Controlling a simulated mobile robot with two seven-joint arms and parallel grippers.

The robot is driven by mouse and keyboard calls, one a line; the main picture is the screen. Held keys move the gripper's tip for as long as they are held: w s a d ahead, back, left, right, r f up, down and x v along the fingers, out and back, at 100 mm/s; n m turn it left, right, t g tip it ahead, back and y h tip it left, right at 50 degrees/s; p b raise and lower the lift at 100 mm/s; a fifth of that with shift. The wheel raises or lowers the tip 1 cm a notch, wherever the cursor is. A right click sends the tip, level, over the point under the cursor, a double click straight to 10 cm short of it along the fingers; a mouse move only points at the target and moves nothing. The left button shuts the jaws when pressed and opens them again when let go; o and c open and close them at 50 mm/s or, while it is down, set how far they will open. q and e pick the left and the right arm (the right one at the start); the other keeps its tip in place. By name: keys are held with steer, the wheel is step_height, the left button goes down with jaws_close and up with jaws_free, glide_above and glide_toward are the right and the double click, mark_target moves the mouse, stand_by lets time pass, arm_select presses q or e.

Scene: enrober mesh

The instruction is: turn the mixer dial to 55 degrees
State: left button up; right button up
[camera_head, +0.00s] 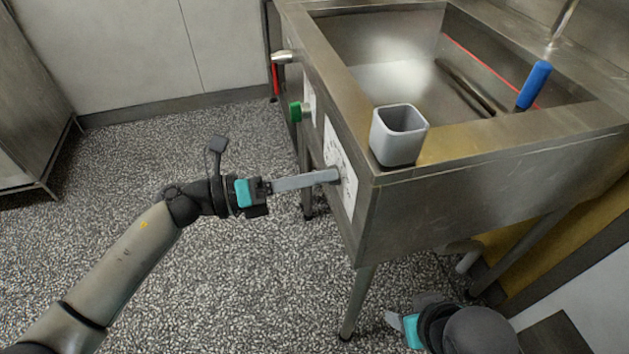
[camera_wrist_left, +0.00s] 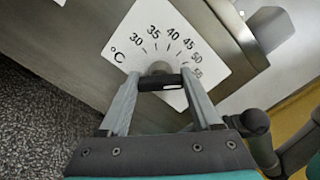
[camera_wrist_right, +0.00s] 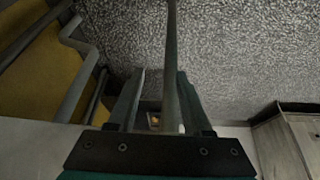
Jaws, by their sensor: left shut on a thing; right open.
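The mixer dial (camera_wrist_left: 160,82) is a dark bar-shaped knob with a small pale mark towards its right end. It stands on a white °C scale card (camera_wrist_left: 150,32) with numbers from 30 at left to a partly covered 55 at right. The pale mark lies on the right side, below the 55; the exact reading is unclear. My left gripper (camera_wrist_left: 162,79) is shut on the dial, a finger at each end. In the head view the left gripper (camera_head: 334,175) reaches the card (camera_head: 345,188) and hides the dial. My right gripper (camera_wrist_right: 158,75) is open and empty.
The dial's card is on the side of a steel basin (camera_head: 470,165). A grey cup (camera_head: 398,150) stands on its rim, and a blue-handled lever (camera_head: 534,85) is behind. A green knob (camera_head: 296,112) sits farther along that side. A basin leg (camera_wrist_right: 172,50) rises beyond my right fingers.

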arm_select(q)
steer(key=shift+m+b, duration=0.4)
steer(key=shift+m, duration=0.3)
arm_select(e)
steer(key=shift+w+a+t+y, duration=0.3)
steer(key=shift+w+a+t, duration=0.3)
steer(key=shift+w+a, duration=0.15)
arm_select(q)
steer(key=o, duration=1.4)
steer(key=p+v, duration=0.2)
steer(key=v, duration=1.3)
steer(key=shift+s+a, duration=0.1)
steer(key=shift+a, duration=0.05)
arm_select(e)
steer(key=f, duration=0.1)
steer(key=s+d+f+g, duration=0.1)
steer(key=f, duration=0.1)
steer(key=shift+s+d+g+h, duration=0.15)
steer(key=shift+d+g+h, duration=0.1)
steer(key=shift+g+h, duration=0.15)
